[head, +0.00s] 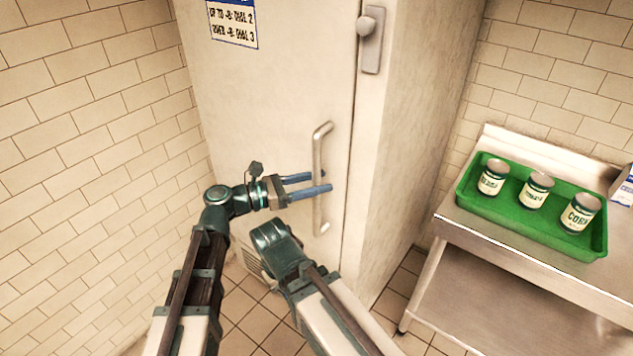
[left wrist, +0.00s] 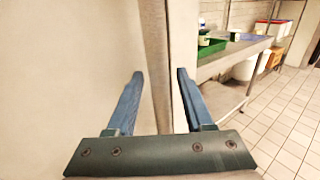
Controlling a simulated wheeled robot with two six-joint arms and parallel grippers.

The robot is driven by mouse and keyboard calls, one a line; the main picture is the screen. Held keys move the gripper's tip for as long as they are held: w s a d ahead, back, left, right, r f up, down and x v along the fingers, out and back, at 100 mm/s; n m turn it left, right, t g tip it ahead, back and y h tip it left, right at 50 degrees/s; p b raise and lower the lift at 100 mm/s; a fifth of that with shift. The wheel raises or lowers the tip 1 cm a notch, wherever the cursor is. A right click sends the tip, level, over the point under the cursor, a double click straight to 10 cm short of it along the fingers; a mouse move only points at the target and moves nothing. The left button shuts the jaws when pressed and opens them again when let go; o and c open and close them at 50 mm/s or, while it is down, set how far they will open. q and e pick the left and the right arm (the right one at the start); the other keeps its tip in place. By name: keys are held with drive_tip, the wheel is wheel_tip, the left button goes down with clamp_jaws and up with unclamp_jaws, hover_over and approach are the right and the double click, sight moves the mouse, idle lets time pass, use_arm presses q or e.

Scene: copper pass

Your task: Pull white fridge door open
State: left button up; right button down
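The white fridge door (head: 265,95) stands shut in the head view, with a vertical bar handle (head: 318,160) near its right edge. My left gripper (head: 327,181) is at the handle's middle, its blue fingers open. One finger passes in front of the bar and the other ends behind it. In the left wrist view the fingers (left wrist: 158,85) are spread wide, with the pale upright handle (left wrist: 154,60) between them, and a gap shows on each side. My right arm shows at the bottom middle of the head view, but its gripper does not show.
A metal table (head: 460,222) stands right of the fridge, bearing a green tray (head: 506,218) with 3 cans. A latch (head: 370,40) sits on the fridge's frame. A tiled wall (head: 90,150) is at the left. Tiled floor (left wrist: 285,135) is open at the right in the left wrist view.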

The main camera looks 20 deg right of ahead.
use_arm(q)
clamp_jaws()
idle(1.2)
